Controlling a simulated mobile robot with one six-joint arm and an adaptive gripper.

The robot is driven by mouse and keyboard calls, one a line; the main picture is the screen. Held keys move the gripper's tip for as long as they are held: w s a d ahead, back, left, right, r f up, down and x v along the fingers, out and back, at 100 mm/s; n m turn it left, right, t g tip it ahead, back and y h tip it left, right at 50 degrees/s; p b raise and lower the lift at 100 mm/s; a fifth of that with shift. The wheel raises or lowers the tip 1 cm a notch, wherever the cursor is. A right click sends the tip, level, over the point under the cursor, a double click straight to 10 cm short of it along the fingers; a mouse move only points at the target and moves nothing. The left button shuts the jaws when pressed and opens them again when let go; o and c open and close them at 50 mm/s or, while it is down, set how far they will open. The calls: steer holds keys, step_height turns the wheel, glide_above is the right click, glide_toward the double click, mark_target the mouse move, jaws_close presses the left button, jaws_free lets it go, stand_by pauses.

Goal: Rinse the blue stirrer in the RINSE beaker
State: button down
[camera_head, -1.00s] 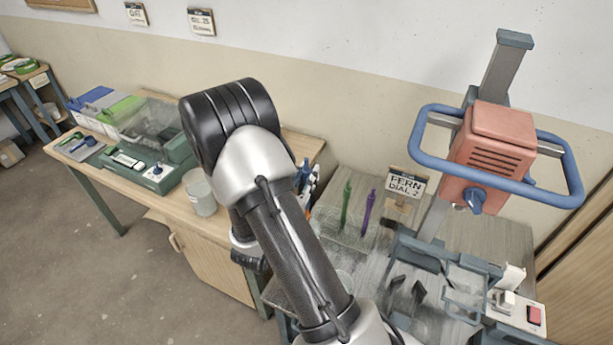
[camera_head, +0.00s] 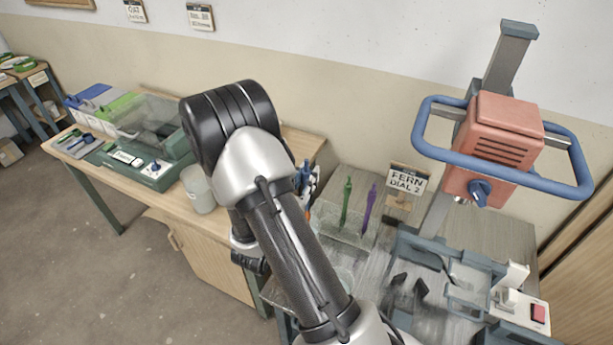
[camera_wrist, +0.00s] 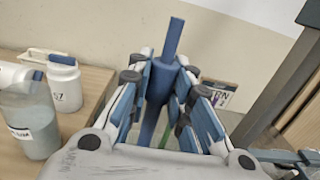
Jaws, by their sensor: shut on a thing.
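In the wrist view my gripper (camera_wrist: 165,95) is shut on the blue stirrer (camera_wrist: 172,40), whose shaft points up between the fingers. Its lower end is hidden behind the gripper body. A clear beaker (camera_wrist: 32,125) with grey-blue liquid and a small label stands to the left of the gripper, apart from it; I cannot read the label. A similar pale beaker (camera_head: 199,192) stands on the wooden bench in the head view, left of my arm. My arm hides most of the gripper there.
Green (camera_head: 346,203) and purple (camera_head: 368,208) stirrers stand in a clear rack. A red mixer (camera_head: 503,145) with a blue ring guard rises at the right. A green-grey scale (camera_head: 145,168) is at the left. A white jar (camera_wrist: 64,90) stands behind the beaker in the wrist view.

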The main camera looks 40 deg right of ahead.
steer(key=shift+f+b, duration=4.55)
steer(key=shift+f, duration=1.1)
steer(key=shift+f+b, duration=0.65)
steer(key=shift+f, duration=0.75)
steer(key=shift+r, duration=0.1)
steer(key=shift+r+p, duration=1.1)
steer(key=shift+r, duration=0.2)
steer(key=shift+f, duration=0.1)
